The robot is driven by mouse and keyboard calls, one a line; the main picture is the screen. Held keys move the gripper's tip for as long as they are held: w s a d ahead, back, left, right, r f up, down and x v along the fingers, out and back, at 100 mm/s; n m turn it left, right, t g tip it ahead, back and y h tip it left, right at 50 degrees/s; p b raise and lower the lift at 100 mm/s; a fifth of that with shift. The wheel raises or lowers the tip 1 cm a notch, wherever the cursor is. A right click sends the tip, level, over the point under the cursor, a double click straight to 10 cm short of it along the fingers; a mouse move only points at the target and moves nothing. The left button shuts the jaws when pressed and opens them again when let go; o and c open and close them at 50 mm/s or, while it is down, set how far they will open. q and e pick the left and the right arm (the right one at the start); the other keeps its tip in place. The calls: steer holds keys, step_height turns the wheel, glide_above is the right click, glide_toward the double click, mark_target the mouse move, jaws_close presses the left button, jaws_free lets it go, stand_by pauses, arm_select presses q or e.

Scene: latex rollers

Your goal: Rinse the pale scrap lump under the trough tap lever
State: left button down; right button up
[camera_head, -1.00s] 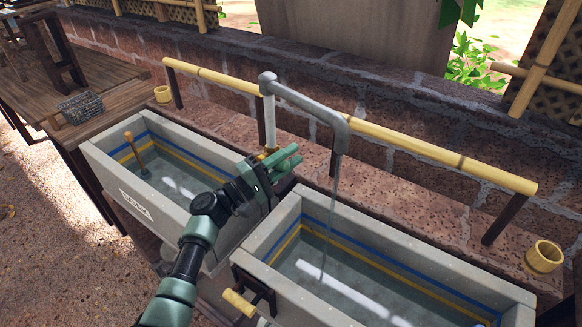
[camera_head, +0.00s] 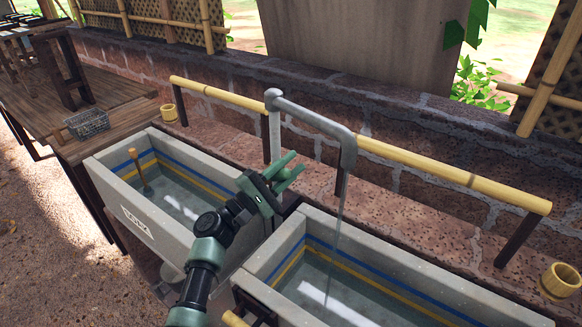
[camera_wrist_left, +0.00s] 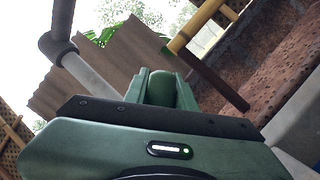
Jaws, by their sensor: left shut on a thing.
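My left gripper (camera_head: 288,172) is shut on a small rounded green thing (camera_head: 284,174), held between its fingers. It also shows in the left wrist view (camera_wrist_left: 186,96). I cannot tell whether this is the scrap lump; no pale lump shows. The gripper is in front of the grey tap pipe (camera_head: 275,135), left of the spout's end. Water (camera_head: 338,225) runs from the spout into the right trough (camera_head: 425,275), to the right of the gripper. The tap lever cannot be made out. My right gripper is not in view.
A left trough (camera_head: 115,160) holds water and a wooden-handled tool (camera_head: 140,172). A bamboo rail (camera_head: 435,165) runs behind the troughs, before a brick wall. A wire basket (camera_head: 88,123) stands on the wooden table at left. Bamboo cups (camera_head: 560,280) stand on the ledge.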

mark_target(275, 179)
arm_select(q)
steer(key=c, duration=1.1)
jaws_free()
steer(key=shift+a, duration=0.1)
steer(key=shift+c, duration=0.2)
steer(key=shift+b+v, duration=0.5)
steer(key=shift+v, duration=3.35)
